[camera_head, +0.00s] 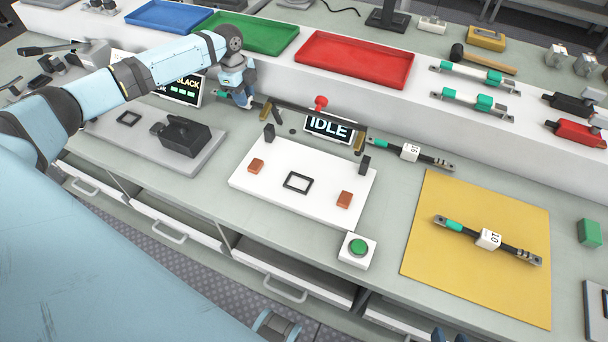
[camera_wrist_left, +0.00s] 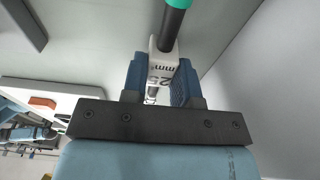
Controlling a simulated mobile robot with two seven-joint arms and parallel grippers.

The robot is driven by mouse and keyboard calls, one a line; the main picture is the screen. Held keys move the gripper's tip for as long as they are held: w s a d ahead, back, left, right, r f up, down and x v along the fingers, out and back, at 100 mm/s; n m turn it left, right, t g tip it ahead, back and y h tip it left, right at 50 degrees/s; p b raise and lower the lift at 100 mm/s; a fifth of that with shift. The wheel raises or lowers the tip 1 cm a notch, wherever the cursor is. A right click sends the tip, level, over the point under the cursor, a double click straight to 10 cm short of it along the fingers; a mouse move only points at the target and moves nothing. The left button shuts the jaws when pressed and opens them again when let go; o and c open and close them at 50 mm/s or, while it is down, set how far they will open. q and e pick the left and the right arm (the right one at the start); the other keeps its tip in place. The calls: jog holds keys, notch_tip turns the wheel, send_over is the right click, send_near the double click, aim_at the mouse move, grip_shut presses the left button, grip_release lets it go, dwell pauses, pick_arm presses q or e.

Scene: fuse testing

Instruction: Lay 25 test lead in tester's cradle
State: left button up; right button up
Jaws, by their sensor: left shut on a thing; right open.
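My left gripper (camera_head: 241,97) is shut on the 25 test lead, behind the tester's left side. In the left wrist view the lead's white 25 mm tag (camera_wrist_left: 162,70) sits between the blue jaws, with a green sleeve (camera_wrist_left: 178,4) beyond. Most of the lead is hidden in the head view. The tester's white base (camera_head: 268,194) has dark posts, orange blocks and a black rectangular outline; its display (camera_head: 328,127) reads IDLE. My right gripper (camera_head: 449,336) is open; only its fingertips show at the bottom edge.
The 16 lead (camera_head: 410,152) lies right of the tester, the 10 lead (camera_head: 488,239) on the yellow mat (camera_head: 450,285). A green button (camera_head: 358,247) stands in front. Red (camera_head: 355,62), green and blue trays line the raised shelf. A dark device (camera_head: 182,136) stands left.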

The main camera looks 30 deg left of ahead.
pick_arm(q)
jog(key=shift+r+p, duration=2.15)
jog(key=shift+r, duration=0.15)
jog(key=shift+f, duration=0.1)
